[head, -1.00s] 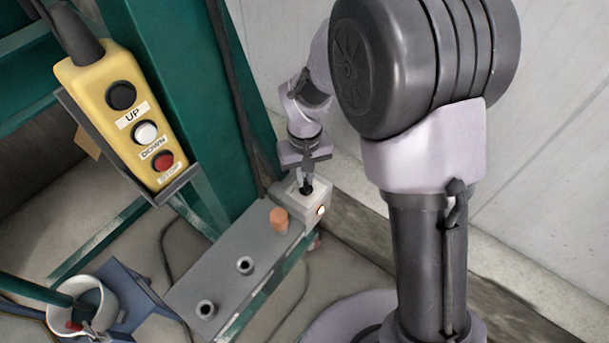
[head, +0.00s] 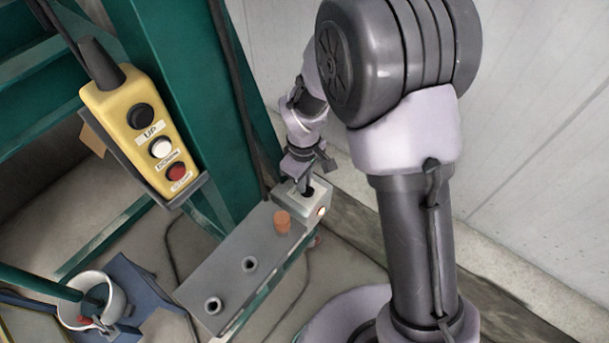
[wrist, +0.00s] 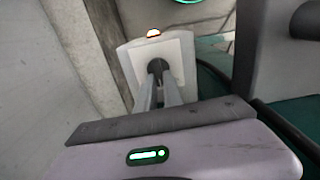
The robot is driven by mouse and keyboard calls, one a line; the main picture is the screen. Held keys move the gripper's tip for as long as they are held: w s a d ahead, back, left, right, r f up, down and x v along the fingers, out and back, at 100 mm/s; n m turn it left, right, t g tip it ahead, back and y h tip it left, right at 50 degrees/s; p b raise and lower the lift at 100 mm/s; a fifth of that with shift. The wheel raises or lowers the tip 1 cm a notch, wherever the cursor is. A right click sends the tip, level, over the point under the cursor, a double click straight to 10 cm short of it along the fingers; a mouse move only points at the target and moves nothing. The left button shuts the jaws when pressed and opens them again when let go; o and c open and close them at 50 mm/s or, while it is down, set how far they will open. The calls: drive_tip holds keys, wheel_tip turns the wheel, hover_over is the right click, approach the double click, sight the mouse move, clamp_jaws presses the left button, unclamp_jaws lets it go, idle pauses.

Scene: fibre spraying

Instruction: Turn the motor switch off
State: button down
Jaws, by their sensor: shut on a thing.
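The motor switch is a pale grey box (head: 313,211) with a dark knob (wrist: 156,67) on its face. It stands at the far end of a grey bench. A small lamp (head: 321,211) on its side glows; it also glows in the wrist view (wrist: 153,33). My gripper (head: 306,187) is at the box, with its two fingers (wrist: 160,88) shut on the dark knob. The fingers hide part of the knob, so its exact angle cannot be told.
The grey bench (head: 232,275) carries an orange cylinder (head: 282,221) and two round sockets. A yellow UP/DOWN/STOP pendant (head: 142,135) hangs at the left by a green post (head: 190,90). A white bucket (head: 97,300) stands lower left. A pale wall (head: 540,130) is close behind.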

drive_tip(key=n+p, duration=0.1)
drive_tip(key=n, duration=0.1)
drive_tip(key=n+p, duration=0.1)
drive_tip(key=n, duration=0.3)
drive_tip(key=shift+s+a+n+p, duration=0.1)
drive_tip(key=shift+s+n+p, duration=0.2)
drive_tip(key=shift+p, duration=0.1)
idle(0.4)
drive_tip(key=c, duration=1.5)
unclamp_jaws()
wheel_tip(320, 180, up, 17)
drive_tip(key=p, duration=0.5)
drive_tip(key=shift+r, duration=0.2)
